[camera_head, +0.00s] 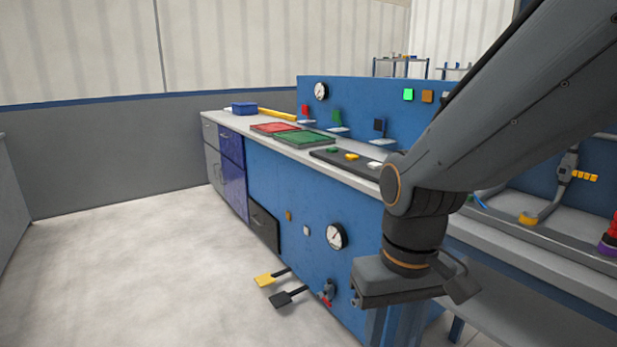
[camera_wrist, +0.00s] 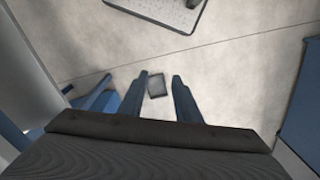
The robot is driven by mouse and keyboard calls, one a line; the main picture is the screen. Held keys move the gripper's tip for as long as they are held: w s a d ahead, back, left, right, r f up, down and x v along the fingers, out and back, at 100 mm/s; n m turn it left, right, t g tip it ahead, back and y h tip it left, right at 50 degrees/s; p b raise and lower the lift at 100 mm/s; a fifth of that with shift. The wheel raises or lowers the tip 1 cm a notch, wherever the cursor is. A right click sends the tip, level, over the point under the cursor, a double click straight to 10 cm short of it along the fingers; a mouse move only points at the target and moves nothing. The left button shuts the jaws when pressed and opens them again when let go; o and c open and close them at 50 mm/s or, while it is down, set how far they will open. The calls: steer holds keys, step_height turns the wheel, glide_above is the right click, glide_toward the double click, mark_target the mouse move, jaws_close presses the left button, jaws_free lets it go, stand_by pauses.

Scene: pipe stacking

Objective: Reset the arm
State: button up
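My gripper (camera_head: 405,285) hangs from the wrist at the right of the head view, in front of the blue bench front. In the wrist view a dark ribbed bar fills the bottom. Two blue upright shapes (camera_wrist: 182,98) stand beyond it with a small dark block (camera_wrist: 157,85) on the floor between them.
The workbench (camera_head: 215,115) holds a red tray (camera_head: 272,128), a green tray (camera_head: 305,139) and a dark panel with coloured buttons (camera_head: 352,156). A yellow pedal (camera_head: 265,280), a black pedal (camera_head: 290,297) and a gauge (camera_head: 335,237) stick out from its front. The floor at left is clear.

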steer(key=d+r+m+p, duration=0.2)
steer(key=d+r+p, duration=0.5)
steer(key=p, duration=0.6)
steer(key=shift+s+d+r+p, duration=0.25)
steer(key=shift+s+r+p, duration=0.1)
steer(key=shift+r, duration=0.4)
steer(key=shift+m, duration=0.3)
